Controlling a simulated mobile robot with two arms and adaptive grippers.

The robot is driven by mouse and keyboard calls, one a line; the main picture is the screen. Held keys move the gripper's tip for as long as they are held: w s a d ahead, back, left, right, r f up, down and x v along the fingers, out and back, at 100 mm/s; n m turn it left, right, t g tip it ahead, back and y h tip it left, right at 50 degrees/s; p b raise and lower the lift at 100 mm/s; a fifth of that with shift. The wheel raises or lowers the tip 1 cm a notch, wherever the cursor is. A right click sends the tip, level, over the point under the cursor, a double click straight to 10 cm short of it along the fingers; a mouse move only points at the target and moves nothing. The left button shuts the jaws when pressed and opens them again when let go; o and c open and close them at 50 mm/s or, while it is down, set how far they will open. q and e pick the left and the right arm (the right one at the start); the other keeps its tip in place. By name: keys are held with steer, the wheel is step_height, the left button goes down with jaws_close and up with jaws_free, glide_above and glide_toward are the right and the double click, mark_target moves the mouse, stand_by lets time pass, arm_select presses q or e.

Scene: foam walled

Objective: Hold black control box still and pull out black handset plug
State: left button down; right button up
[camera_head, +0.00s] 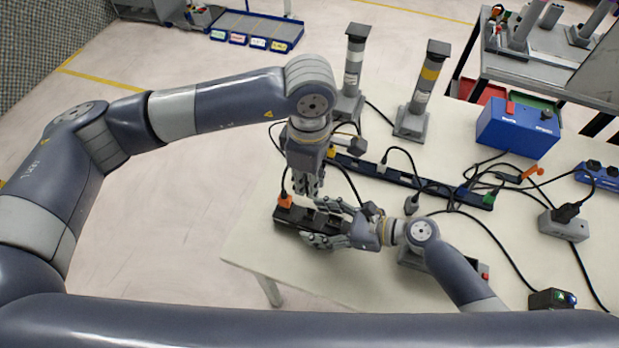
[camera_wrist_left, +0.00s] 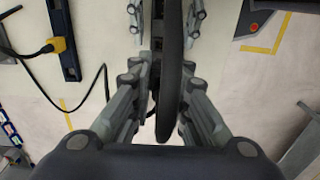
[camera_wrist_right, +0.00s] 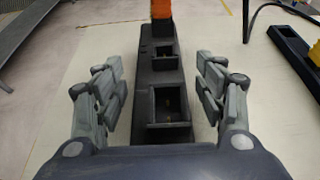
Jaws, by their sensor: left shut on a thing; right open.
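The black control box (camera_head: 290,217) is a long low block near the table's left edge. The right wrist view shows it (camera_wrist_right: 147,82) with two open, empty sockets and an orange plug (camera_wrist_right: 161,22) at its far end. My right gripper (camera_head: 312,222) is open, its fingers on both sides of the box with gaps visible in its wrist view. My left gripper (camera_head: 307,191) points down above the box. It is shut on the black handset plug, whose thick black body or cable (camera_wrist_left: 173,60) runs between its fingers. The plug's tip is hidden.
A long black power strip (camera_head: 440,192) with several cables lies behind. Two grey posts (camera_head: 411,122) stand at the table's back edge. A blue box (camera_head: 517,128) and a grey socket block (camera_head: 563,226) are at right. The table's front left corner is bare.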

steer(key=v, duration=1.1)
steer(key=shift+s+d+r, duration=0.1)
steer(key=shift+d+r, duration=0.05)
steer(key=shift+d, duration=0.25)
